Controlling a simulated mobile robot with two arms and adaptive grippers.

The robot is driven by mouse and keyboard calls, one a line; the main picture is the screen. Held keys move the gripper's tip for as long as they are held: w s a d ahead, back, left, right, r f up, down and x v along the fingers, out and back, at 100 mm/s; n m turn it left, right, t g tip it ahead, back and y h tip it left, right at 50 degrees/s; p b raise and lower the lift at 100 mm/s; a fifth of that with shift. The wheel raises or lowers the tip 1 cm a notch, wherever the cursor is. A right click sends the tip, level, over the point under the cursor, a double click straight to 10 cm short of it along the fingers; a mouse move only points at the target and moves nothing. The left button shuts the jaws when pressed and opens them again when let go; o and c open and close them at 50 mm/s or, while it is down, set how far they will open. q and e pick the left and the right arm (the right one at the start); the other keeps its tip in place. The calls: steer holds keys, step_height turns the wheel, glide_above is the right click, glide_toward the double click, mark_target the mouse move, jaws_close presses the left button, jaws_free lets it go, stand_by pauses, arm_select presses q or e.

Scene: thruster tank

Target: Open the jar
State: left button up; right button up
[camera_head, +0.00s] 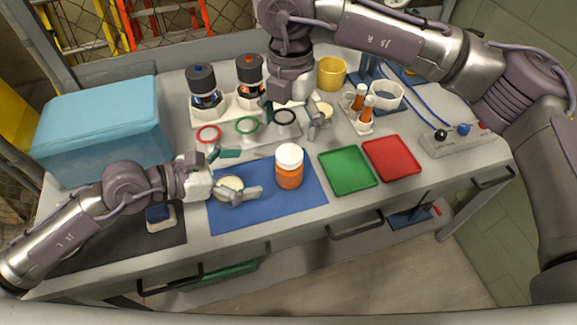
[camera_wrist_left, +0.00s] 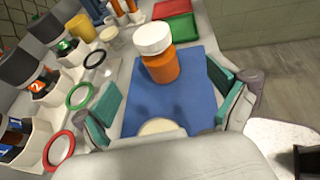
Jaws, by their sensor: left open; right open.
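The jar (camera_head: 289,172) is orange with a white lid (camera_head: 290,155) on top. It stands upright on the blue mat (camera_head: 233,216), right of its middle. It also shows in the left wrist view (camera_wrist_left: 161,66), ahead of the fingers. My left gripper (camera_head: 242,173) is open and empty over the left part of the mat, left of the jar and apart from it. Its teal finger pads show in the left wrist view (camera_wrist_left: 165,103). My right gripper (camera_head: 292,120) is open behind the jar, over the rear of the table, near the black ring.
A green tray (camera_head: 347,170) and red tray (camera_head: 391,158) lie right of the mat. A blue box (camera_head: 100,125) stands at the left. Dark-capped bottles (camera_head: 203,88), rings (camera_head: 247,125), a yellow cup (camera_head: 331,73) and orange vials (camera_head: 365,108) stand behind. Bare mat surrounds the jar.

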mark_target(279, 165)
arm_select(q)
steer(key=x, duration=1)
steer(key=shift+w+f, duration=0.15)
steer(key=shift+w, duration=0.05)
arm_select(e)
steer(key=shift+w+f, duration=0.1)
steer(key=shift+w, duration=0.15)
arm_select(q)
steer(key=shift+w+d+f, duration=0.2)
arm_select(e)
steer(key=shift+w, duration=0.1)
arm_select(q)
steer(key=shift+c, duration=0.4)
